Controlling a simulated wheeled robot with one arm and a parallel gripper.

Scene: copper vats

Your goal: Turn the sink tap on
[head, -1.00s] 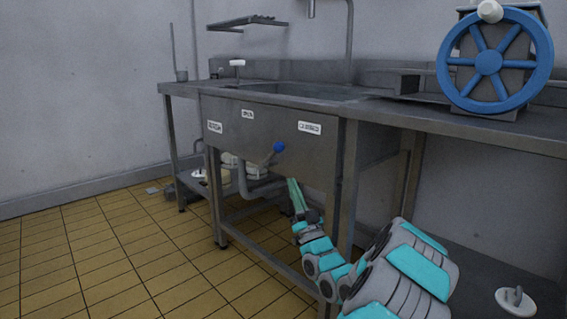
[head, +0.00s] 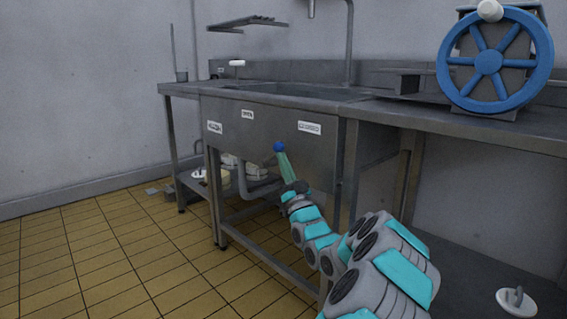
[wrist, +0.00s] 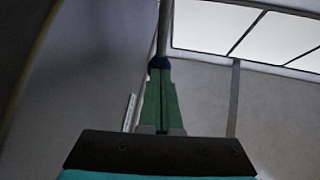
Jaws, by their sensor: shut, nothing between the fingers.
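The sink (head: 300,91) is a steel basin set in a steel counter. A tall spout pipe (head: 349,40) rises behind it. A blue knob (head: 279,146) sticks out from the sink's front panel, below and between the white labels. My gripper (head: 281,155) is shut, with its green fingertips right at the blue knob from below. In the wrist view the shut fingers (wrist: 160,75) point at the dark blue knob (wrist: 159,62), which sits at their tips. I cannot tell whether they touch it.
White labels (head: 310,128) mark the front panel. A machine with a large blue wheel (head: 495,61) stands on the counter at right. A wall shelf (head: 246,23) hangs at back left. The tiled floor (head: 100,240) at left is clear.

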